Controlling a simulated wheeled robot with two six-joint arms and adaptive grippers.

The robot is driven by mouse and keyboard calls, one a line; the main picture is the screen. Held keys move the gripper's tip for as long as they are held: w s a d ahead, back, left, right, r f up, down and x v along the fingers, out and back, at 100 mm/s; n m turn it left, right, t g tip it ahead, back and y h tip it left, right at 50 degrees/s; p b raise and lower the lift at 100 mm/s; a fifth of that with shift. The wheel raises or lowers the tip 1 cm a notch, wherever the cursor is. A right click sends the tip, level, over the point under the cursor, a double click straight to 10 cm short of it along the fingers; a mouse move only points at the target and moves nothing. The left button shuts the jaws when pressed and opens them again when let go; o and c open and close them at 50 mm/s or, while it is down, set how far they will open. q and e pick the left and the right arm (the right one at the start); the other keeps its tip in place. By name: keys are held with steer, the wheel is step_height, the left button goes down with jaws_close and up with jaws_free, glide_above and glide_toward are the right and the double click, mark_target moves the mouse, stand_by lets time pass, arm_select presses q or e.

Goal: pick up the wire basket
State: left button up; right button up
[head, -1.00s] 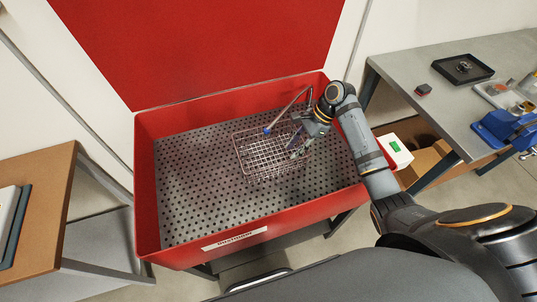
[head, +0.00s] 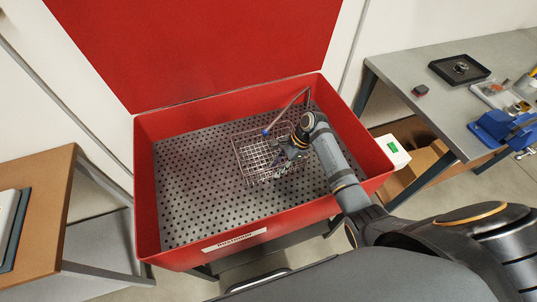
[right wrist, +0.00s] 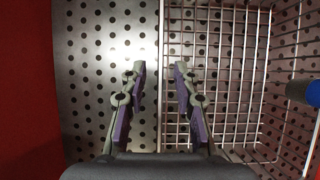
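The wire basket (head: 244,158) sits on the perforated floor of the red parts washer (head: 205,257). In the right wrist view the basket (right wrist: 231,85) fills the middle and right. My right gripper (head: 284,160) is down at the basket in the head view. In the right wrist view my right gripper (right wrist: 160,72) is open, with one finger on either side of the basket's near-vertical edge wire. It holds nothing that I can see. Exact fingertip height against the rim cannot be told. My left gripper does not show.
A spout with a blue tip (head: 267,132) hangs over the basket; the blue piece (right wrist: 302,92) shows at right in the wrist view. A grey bench (head: 440,115) with a black tray (head: 458,69) stands right. A brown table (head: 45,215) stands left. The washer's left floor is clear.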

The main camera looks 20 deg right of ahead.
steer(key=shift+d, duration=0.1)
jaws_close()
steer(key=shift+r, duration=0.1)
stand_by(0.4)
